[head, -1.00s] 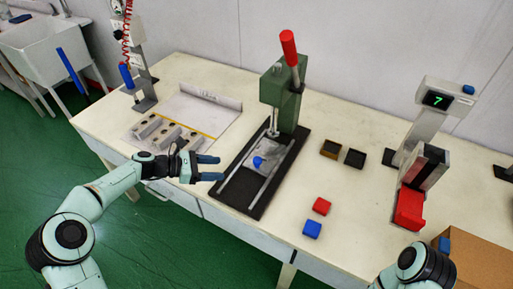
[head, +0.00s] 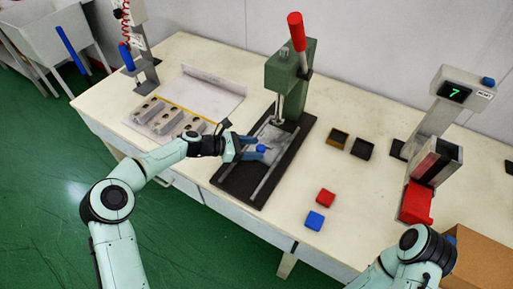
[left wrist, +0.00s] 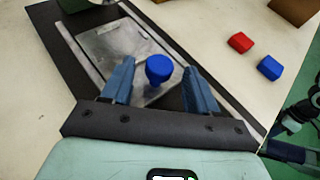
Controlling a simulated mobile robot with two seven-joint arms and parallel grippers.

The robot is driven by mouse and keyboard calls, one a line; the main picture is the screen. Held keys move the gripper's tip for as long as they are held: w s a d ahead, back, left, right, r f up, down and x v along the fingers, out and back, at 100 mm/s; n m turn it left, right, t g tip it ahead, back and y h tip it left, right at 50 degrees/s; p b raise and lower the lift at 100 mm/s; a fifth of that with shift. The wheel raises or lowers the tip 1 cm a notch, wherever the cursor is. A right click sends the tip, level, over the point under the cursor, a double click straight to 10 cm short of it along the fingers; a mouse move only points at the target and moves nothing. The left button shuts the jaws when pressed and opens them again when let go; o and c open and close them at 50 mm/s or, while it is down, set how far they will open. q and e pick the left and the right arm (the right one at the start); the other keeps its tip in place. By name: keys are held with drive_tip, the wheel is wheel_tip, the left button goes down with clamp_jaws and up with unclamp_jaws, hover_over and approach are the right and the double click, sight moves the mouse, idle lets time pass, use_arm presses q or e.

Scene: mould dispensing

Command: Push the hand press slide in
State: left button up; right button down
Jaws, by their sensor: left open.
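The green hand press (head: 290,75) with a red lever handle stands on a black base with two pale rails. Its slide, a grey metal plate (head: 270,137) with a blue knob (head: 261,149), lies between the rails; the plate also shows in the left wrist view (left wrist: 110,48). My left gripper (head: 248,147) is open at the plate's near part. In the left wrist view its two blue fingers (left wrist: 160,88) stand on either side of the blue knob (left wrist: 158,68), with gaps visible on both sides.
A red block (head: 326,197) and a blue block (head: 314,220) lie right of the press. A display stand (head: 440,115) and a cardboard box (head: 480,262) are at the right. A grey mould (head: 165,118) lies left.

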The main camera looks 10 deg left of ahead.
sight(262, 139)
use_arm(q)
drive_tip(key=shift+x, duration=0.9)
clamp_jaws()
drive_tip(key=shift+w+d+r+p, duration=0.15)
drive_tip(key=shift+w+r+p, duration=0.05)
drive_tip(key=shift+w+p, duration=0.3)
drive_tip(key=shift+w+d+p, duration=0.15)
drive_tip(key=shift+w+p, duration=0.3)
drive_tip(key=shift+w, duration=0.1)
drive_tip(key=shift+w+d+p, duration=0.2)
drive_tip(key=shift+w+p, duration=0.2)
drive_tip(key=shift+w, duration=0.1)
drive_tip(key=shift+w+d, duration=0.1)
drive_tip(key=shift+w, duration=0.35)
